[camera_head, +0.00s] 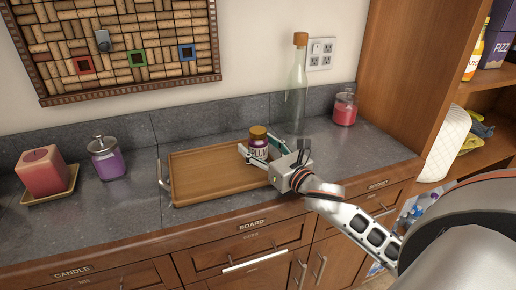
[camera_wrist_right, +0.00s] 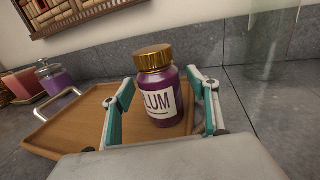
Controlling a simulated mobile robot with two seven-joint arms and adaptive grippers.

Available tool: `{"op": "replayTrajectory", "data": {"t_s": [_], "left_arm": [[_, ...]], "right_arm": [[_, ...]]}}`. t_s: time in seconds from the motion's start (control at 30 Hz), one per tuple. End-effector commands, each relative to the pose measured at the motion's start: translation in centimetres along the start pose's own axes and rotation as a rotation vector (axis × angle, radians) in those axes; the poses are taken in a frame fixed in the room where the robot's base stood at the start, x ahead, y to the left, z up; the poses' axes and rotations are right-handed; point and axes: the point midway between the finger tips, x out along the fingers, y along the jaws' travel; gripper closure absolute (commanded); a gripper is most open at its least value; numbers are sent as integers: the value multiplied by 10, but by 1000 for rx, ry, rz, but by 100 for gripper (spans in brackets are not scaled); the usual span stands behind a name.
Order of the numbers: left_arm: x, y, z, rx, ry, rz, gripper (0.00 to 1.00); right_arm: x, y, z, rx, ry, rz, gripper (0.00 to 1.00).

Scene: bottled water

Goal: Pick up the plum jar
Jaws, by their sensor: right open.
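The plum jar (camera_head: 258,142) is purple with a gold lid and a white label. It stands upright on the right part of a wooden tray (camera_head: 205,172) on the counter. My right gripper (camera_head: 262,157) is open at the jar, with its fingers to either side of it. In the right wrist view the plum jar (camera_wrist_right: 160,90) stands between the two teal-padded fingers of the right gripper (camera_wrist_right: 160,115); the right finger looks close to it and a gap shows on the left. I cannot tell if either touches. My left gripper is not in view.
A clear corked bottle (camera_head: 297,90) stands behind the gripper, with a red jar (camera_head: 345,108) to its right. A purple jar (camera_head: 106,160) and a pink candle (camera_head: 42,172) stand at the left. A wooden shelf unit (camera_head: 415,60) borders the counter on the right.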

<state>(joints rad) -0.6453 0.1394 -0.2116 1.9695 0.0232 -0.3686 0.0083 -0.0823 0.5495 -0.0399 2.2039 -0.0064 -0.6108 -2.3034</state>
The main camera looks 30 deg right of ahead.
Motion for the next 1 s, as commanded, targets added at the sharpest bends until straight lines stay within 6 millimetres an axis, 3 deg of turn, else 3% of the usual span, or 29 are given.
{"op": "replayTrajectory", "data": {"t_s": [0.17,0.33,0.77,1.0], "left_arm": [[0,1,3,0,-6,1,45],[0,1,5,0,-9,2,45],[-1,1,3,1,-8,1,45],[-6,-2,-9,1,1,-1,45]], "right_arm": [[0,0,0,0,0,0,41],[0,0,0,0,0,0,85],[0,0,6,0,-3,1,86],[0,0,37,-4,-7,3,86]]}}
